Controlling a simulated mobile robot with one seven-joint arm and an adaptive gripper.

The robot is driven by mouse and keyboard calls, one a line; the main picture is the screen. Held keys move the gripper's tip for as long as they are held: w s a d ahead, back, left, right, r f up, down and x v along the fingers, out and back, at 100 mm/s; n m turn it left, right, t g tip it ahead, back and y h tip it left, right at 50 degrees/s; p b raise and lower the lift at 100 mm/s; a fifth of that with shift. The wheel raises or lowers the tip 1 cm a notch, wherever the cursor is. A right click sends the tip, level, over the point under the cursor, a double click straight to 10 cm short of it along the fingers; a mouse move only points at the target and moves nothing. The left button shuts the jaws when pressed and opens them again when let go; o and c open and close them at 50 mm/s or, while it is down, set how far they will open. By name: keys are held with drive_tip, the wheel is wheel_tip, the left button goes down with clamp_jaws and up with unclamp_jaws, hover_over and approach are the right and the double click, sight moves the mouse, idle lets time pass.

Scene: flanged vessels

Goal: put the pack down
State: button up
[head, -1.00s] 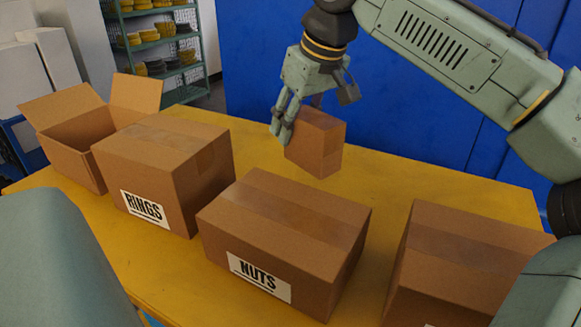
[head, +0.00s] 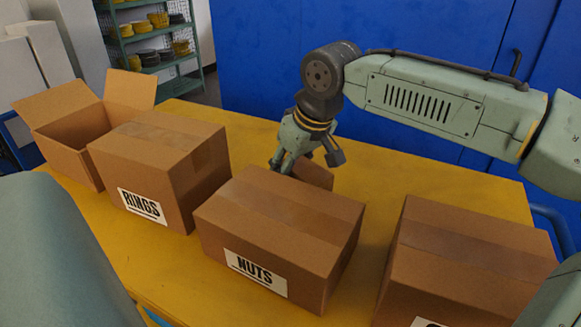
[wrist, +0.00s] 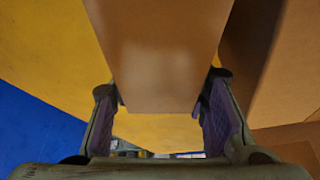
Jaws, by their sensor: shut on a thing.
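The pack, a small plain brown carton (head: 315,174), is behind the NUTS box in the head view, with its lower part hidden by that box. My gripper (head: 290,166) is shut on it from above. In the wrist view the pack (wrist: 165,60) fills the space between the two fingers of my gripper (wrist: 162,118), which press on its sides. The yellow table (head: 400,170) is under it. I cannot tell whether the pack's underside touches the table.
The closed NUTS box (head: 280,225) stands close in front of the pack. The closed RINGS box (head: 160,165) and an open empty-looking box (head: 80,130) stand at left. Another closed box (head: 465,260) stands at right. The table behind the boxes is clear, with a blue wall (head: 420,30) beyond.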

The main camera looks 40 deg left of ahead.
drive_tip(key=shift+f, duration=0.15)
drive_tip(key=o, duration=1)
drive_tip(key=shift+c, duration=0.2)
drive_tip(key=b+v, duration=0.2)
drive_tip(key=v, duration=1)
drive_tip(key=shift+s, duration=0.1)
